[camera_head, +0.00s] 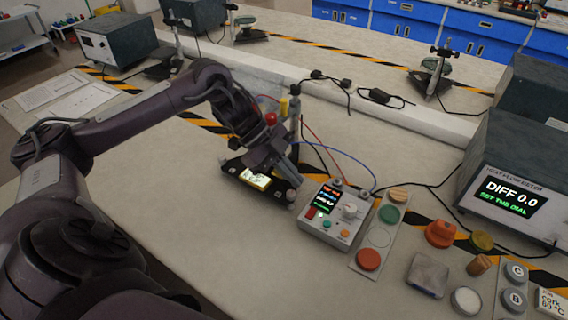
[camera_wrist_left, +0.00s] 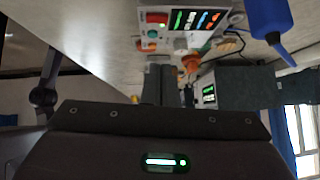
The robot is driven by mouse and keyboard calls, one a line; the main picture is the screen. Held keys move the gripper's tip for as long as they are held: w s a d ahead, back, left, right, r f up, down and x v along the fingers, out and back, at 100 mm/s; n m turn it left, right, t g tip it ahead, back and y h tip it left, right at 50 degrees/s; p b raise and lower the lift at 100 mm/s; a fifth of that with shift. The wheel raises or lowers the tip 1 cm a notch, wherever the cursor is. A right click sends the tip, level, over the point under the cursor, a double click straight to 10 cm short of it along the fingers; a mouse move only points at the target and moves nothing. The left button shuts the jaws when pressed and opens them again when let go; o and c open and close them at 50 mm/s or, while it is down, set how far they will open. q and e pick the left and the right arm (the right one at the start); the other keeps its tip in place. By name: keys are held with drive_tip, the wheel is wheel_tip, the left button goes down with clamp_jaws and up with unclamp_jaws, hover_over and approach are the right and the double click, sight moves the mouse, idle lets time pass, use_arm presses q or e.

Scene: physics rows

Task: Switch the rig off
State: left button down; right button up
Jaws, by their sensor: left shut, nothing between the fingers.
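The grey-white control box (camera_head: 326,232) stands on the bench, with a small lit display (camera_head: 326,199), a pale dial (camera_head: 350,211), a red switch (camera_head: 311,213) and small green and orange buttons. Its face also shows in the left wrist view (camera_wrist_left: 185,43). The heat flow meter (camera_head: 480,188) reads "DIFF 0.0, SET THE DIAL". My left gripper (camera_head: 294,186) is shut and empty, just left of the box; contact is unclear. My right gripper is out of view.
A strip with coloured discs (camera_head: 359,274) lies right of the box. Beyond it are an orange piece (camera_head: 440,234), a grey block (camera_head: 428,275), a white disc (camera_head: 467,300) and a lettered tray (camera_head: 505,312). Red and blue wires arch behind the box.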

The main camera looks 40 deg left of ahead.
sight(311, 212)
use_arm(q)
drive_tip(key=d+f, duration=0.1)
drive_tip(key=f, duration=0.1)
drive_tip(key=d+f, duration=0.1)
drive_tip(key=f, duration=0.1)
drive_tip(key=w+d+f+p, duration=0.1)
drive_tip(key=f, duration=0.1)
drive_tip(key=shift+d+f, duration=0.1)
drive_tip(key=shift+d, duration=0.1)
drive_tip(key=shift+w+f, duration=0.1)
drive_tip(key=shift+f, duration=0.45)
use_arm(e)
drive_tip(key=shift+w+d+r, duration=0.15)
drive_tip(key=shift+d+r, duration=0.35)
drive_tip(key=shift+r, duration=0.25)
